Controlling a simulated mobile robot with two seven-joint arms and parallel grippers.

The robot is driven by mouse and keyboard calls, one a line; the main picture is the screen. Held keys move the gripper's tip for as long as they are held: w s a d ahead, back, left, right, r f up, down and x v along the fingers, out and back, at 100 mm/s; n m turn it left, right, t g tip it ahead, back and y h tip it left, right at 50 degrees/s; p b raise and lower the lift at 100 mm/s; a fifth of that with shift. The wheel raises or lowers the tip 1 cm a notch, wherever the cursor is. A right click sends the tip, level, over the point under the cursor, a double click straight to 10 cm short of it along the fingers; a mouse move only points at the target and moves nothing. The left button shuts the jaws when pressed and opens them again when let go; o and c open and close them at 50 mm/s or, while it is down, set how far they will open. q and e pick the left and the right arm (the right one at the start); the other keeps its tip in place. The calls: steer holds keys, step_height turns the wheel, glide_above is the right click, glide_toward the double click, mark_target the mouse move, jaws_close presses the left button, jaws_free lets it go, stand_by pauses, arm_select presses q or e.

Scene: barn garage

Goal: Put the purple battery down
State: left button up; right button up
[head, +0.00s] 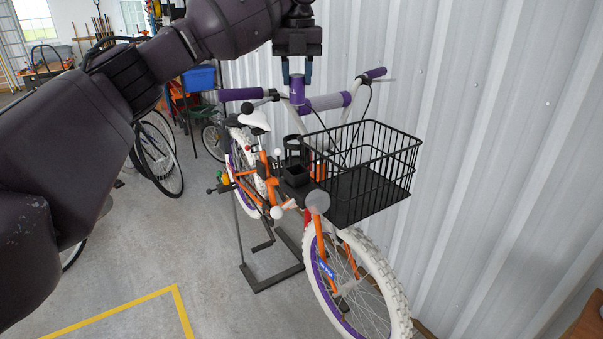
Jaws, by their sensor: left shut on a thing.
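My left gripper (297,76) points down at the top centre of the head view. It is shut on the purple battery (297,92), a small upright purple piece with pale lettering. The battery hangs in the air in front of the bicycle's handlebar, above and left of the black wire basket (403,172). It shows no contact with anything below it. My right gripper is not in view.
An orange, white and purple bicycle (317,240) stands on a dark stand (272,280). Small black holders (296,177) sit behind the basket. A corrugated metal wall (480,120) closes the right side. Other bikes stand at left. Yellow-marked floor (110,308) is open in front.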

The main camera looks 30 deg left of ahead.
arm_select(q)
steer(key=shift+w+a+r, duration=0.1)
steer(key=shift+r, duration=0.15)
steer(key=shift+f+m, duration=0.2)
steer(key=shift+m, duration=0.1)
step_height(320, 180, down, 19)
steer(key=shift+f+p, duration=0.2)
steer(key=shift+p, duration=0.45)
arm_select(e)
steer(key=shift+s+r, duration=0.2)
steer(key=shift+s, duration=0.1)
arm_select(q)
steer(key=shift+f, duration=0.1)
steer(key=o, duration=0.7)
step_height(320, 180, up, 12)
steer(key=shift+r+b, duration=0.15)
steer(key=shift+b, duration=0.3)
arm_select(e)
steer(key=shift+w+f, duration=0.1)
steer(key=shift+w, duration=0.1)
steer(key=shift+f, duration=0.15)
